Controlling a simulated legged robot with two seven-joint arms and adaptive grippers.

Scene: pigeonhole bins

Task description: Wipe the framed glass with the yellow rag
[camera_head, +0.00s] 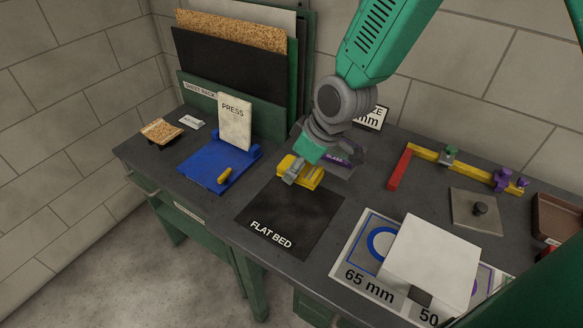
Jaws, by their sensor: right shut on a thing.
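My right gripper (293,175) reaches down from the top right and is shut on the yellow rag (311,176). The rag is a small folded-looking yellow block at the back edge of the black FLAT BED mat (290,220). Whether it touches the surface below is hard to tell. Behind the gripper is a grey, flat framed piece (341,169) with a purple label that seems to read GLASS. The gripper and wrist hide part of it. My left gripper is not in view.
A blue press (213,168) with a yellow handle stands left. A rack of sheets (235,65) stands behind. The mat's front is clear.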

